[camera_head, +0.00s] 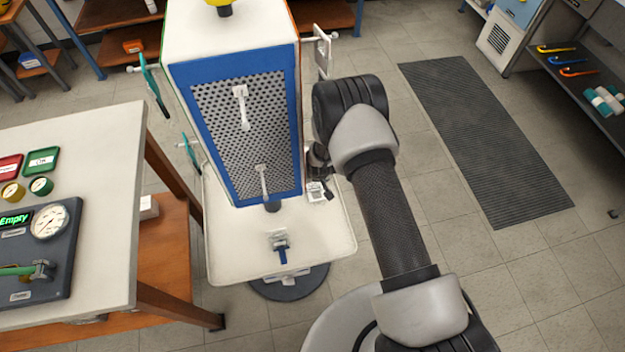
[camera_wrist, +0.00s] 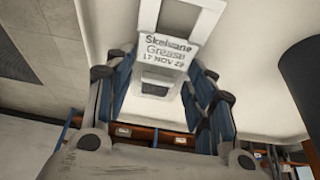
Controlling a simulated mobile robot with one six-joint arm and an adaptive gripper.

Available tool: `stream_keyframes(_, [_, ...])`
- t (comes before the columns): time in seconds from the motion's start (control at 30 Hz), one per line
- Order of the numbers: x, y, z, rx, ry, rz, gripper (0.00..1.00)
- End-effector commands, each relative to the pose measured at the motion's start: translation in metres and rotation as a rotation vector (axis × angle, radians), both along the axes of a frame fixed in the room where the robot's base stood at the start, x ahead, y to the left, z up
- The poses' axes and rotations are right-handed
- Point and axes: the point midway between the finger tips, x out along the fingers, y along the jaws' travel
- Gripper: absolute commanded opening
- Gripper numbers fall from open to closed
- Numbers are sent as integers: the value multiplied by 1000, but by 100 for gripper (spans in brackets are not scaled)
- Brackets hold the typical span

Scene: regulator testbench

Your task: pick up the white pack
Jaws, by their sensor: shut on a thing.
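The white pack (camera_wrist: 166,48) is in the wrist view, with printed text reading "Skelvane Grease" and a date line. It sits between the two blue-padded fingers of my gripper (camera_wrist: 160,78), which is shut on it. In the head view a small white shape that looks like the pack (camera_head: 316,191) shows below my gripper (camera_head: 318,170), at the right edge of the white cart. My wrist and arm hide part of this spot. I cannot tell whether the pack touches the cart's surface.
The white cart (camera_head: 230,262) carries a blue-framed perforated panel (camera_head: 245,130) with white hooks, close to the left of my gripper. A small blue-and-white item (camera_head: 281,247) lies on its front. A workbench (camera_head: 110,150) stands left. Floor with a dark mat (camera_head: 480,135) is open right.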

Motion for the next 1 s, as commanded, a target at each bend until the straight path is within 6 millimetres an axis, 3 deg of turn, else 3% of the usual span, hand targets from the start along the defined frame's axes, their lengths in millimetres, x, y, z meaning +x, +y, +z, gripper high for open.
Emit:
stream_keyframes(0.17, [0, 0, 0, 0, 0, 0, 26])
stream_keyframes(0.47, [0, 0, 2, 0, -1, 0, 25])
stream_keyframes(0.63, [1, 0, 16, 1, -2, 0, 25])
stream_keyframes(0.8, [0, 0, 41, 0, -1, 0, 25])
stream_keyframes(1.0, [-45, -13, 37, -2, 7, 1, 25])
